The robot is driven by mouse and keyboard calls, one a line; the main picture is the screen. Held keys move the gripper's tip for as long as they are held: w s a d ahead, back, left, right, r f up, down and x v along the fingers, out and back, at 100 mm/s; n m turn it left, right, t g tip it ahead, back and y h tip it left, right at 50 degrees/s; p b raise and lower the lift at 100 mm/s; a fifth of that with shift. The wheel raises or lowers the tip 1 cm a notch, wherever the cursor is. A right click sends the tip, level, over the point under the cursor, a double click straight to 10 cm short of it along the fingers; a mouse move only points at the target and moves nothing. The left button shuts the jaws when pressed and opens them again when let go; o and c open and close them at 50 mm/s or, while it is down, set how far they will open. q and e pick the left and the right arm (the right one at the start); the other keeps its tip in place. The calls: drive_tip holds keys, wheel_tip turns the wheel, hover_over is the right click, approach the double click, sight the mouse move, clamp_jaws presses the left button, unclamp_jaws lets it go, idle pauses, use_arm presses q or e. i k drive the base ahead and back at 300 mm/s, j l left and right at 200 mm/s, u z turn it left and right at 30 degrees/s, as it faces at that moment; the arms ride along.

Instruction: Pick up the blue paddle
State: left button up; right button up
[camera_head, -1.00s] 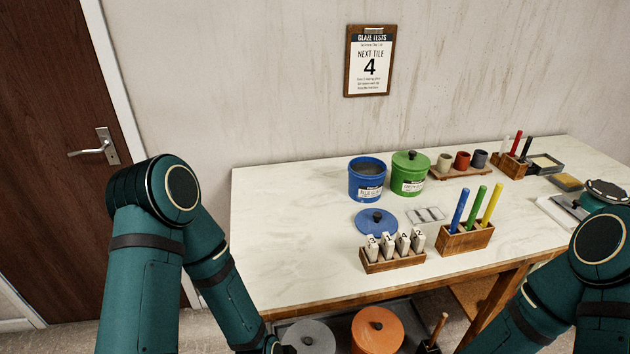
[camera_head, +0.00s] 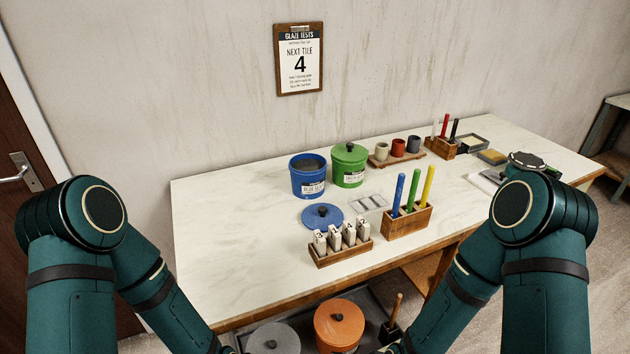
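The blue paddle (camera_head: 398,194) stands upright at the left end of a small wooden holder (camera_head: 407,223) on the table. A green paddle (camera_head: 412,190) and a yellow paddle (camera_head: 427,187) stand beside it in the same holder. Only the tall handles show; their lower ends are hidden in the holder. My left arm comes in at the lower left and my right arm at the lower right. Both arms reach down past the bottom edge, so neither gripper is in view.
A wooden rack (camera_head: 340,251) of numbered white tiles stands left of the holder. Behind are a blue lid (camera_head: 322,216), an open blue bucket (camera_head: 308,178) and a lidded green bucket (camera_head: 349,167). The table's left part (camera_head: 235,235) is clear. Lidded buckets, one orange (camera_head: 339,325), sit below.

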sight(400, 178)
drive_tip(key=l+u, duration=0.15)
drive_tip(key=u, duration=0.6)
drive_tip(key=l+u, duration=0.4)
drive_tip(key=k+l+u, duration=0.1)
drive_tip(key=l+u, duration=0.3)
drive_tip(key=k+l+u, duration=0.1)
drive_tip(key=l, duration=0.25)
drive_tip(key=k+l, duration=0.15)
drive_tip(key=l, duration=0.15)
drive_tip(key=k+l+u, duration=0.15)
drive_tip(key=l, duration=0.15)
